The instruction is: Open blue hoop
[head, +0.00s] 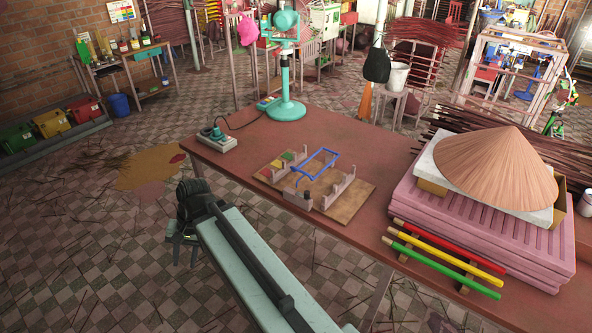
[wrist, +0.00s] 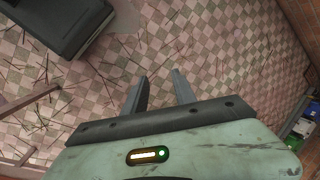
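The blue hoop (head: 322,160) is a thin bent-rod frame on a wooden board (head: 345,195) in the head view. It sits between upright wooden brackets on the board. How far it is tilted is hard to tell at this size. My gripper (wrist: 159,73) shows in the wrist view with its two dark fingers apart and nothing between them. It is over the checkered floor, away from the hoop. The hoop is not in the wrist view. In the head view my arm reaches up from the bottom, left of the table, and I cannot make out the fingers.
The board rests on a long reddish table (head: 250,140). A teal fan (head: 287,110) and a small switch box (head: 216,140) stand near its back left. Red, yellow and green rods (head: 440,265), pink slabs and a conical hat (head: 497,165) fill the right.

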